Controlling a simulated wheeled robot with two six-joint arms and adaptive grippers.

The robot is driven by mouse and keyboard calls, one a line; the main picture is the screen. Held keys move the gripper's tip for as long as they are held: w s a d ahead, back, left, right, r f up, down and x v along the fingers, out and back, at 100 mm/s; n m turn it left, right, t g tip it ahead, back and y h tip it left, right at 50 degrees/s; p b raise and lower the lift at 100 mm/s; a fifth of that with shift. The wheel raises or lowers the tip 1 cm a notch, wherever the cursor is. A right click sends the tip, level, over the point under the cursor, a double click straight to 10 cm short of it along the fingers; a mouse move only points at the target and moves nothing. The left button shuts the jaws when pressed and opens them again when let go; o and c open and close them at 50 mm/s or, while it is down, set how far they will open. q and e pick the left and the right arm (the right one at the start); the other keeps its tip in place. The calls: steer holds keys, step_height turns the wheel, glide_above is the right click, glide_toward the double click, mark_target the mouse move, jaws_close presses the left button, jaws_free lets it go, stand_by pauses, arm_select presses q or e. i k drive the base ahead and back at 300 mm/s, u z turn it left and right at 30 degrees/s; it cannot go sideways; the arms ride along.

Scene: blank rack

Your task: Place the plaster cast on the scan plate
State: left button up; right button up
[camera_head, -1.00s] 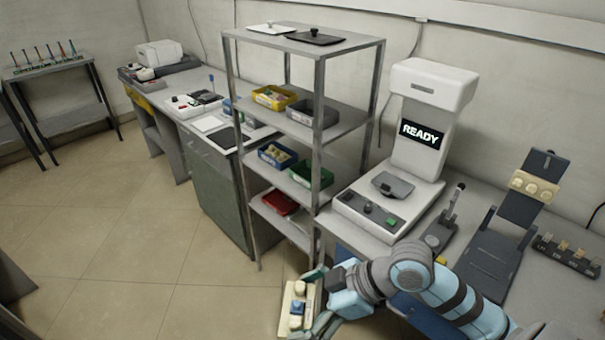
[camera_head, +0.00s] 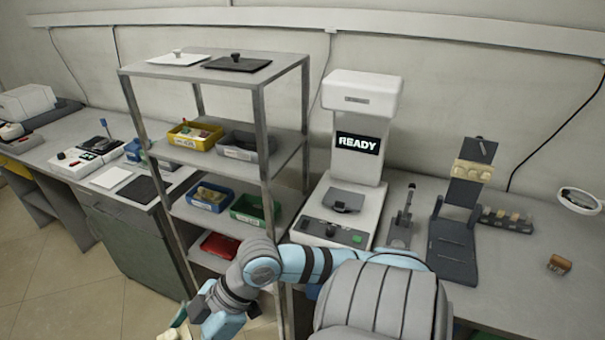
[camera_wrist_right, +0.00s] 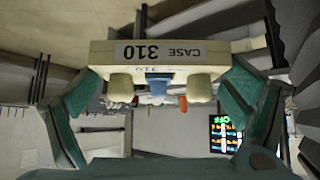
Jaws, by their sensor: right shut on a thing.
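The plaster cast (camera_wrist_right: 170,54) is a cream block labelled CASE 310, with two pale pegs and a blue piece between them. It fills the top of the right wrist view. My right gripper (camera_wrist_right: 160,80) is shut on it, one teal finger at each end. In the head view, part of the cast (camera_head: 168,335) shows at the bottom edge, below the shelf rack. The scan plate (camera_head: 345,199) is a dark grey plate on the white scanner (camera_head: 364,130), whose screen reads READY. It lies well up and right of the held cast, with no cast on it. My left gripper is out of view.
The metal shelf rack (camera_head: 262,105) with coloured bins stands left of the scanner, close to my right arm. Right of the scanner are a small lever device (camera_head: 402,222), a dark stand (camera_head: 455,245) and a sample strip (camera_head: 507,219). The bench front right is largely clear.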

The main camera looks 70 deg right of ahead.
mark_target(344, 198)
steer(key=z, duration=0.05)
steer(key=i, duration=1.6)
steer(key=z, duration=1.8)
